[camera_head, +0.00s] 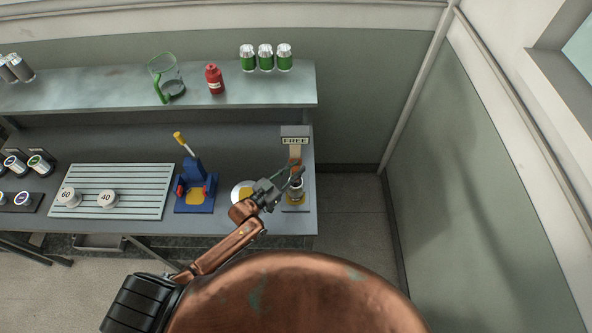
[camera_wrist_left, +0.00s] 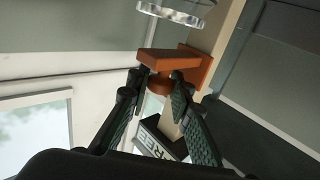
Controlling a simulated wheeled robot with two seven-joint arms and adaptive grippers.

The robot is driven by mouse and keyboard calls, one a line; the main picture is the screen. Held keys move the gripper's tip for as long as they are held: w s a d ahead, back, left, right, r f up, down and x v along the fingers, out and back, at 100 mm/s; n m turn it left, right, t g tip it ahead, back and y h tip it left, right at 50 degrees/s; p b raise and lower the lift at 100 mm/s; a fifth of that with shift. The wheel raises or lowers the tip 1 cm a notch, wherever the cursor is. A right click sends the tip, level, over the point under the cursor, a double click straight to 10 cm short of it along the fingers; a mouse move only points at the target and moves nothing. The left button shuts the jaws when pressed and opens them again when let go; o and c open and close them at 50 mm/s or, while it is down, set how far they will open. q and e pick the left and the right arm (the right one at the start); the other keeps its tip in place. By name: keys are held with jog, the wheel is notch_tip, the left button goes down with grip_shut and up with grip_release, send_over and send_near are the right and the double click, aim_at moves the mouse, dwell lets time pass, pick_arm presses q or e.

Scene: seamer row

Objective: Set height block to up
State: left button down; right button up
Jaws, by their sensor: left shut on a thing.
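The height block is an orange block on a pale upright column, seen close in the left wrist view (camera_wrist_left: 168,62). In the head view it shows small and partly covered (camera_head: 295,162), below a sign reading FREE (camera_head: 295,141). My left gripper (camera_head: 294,180) reaches the stand at the right end of the bench. Its fingertips (camera_wrist_left: 160,80) are shut on the round orange knob of the block in the left wrist view. A metal and clear round part (camera_head: 296,187) sits at the stand, partly hidden by the gripper. My right gripper is not in view.
A blue press with a yellow lever (camera_head: 194,188) stands left of the arm. A slatted rack (camera_head: 140,180) holds white round pieces marked 60 and 40. The shelf (camera_head: 120,93) above carries a green-handled jug, a red bottle and cans. A wall is at the right.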

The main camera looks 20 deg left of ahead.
aim_at(295, 169)
pick_arm(q)
notch_tip(295, 169, up, 6)
jog(key=p, duration=0.3)
jog(key=shift+f+p, duration=0.15)
jog(key=shift+p, duration=0.15)
jog(key=c, duration=2)
grip_release()
jog(key=shift+c, duration=0.2)
jog(key=o, duration=0.3)
jog(key=shift+s+a+f, duration=0.1)
jog(key=shift+s+a, duration=0.05)
jog(key=v, duration=1.1)
jog(key=shift+s, duration=0.3)
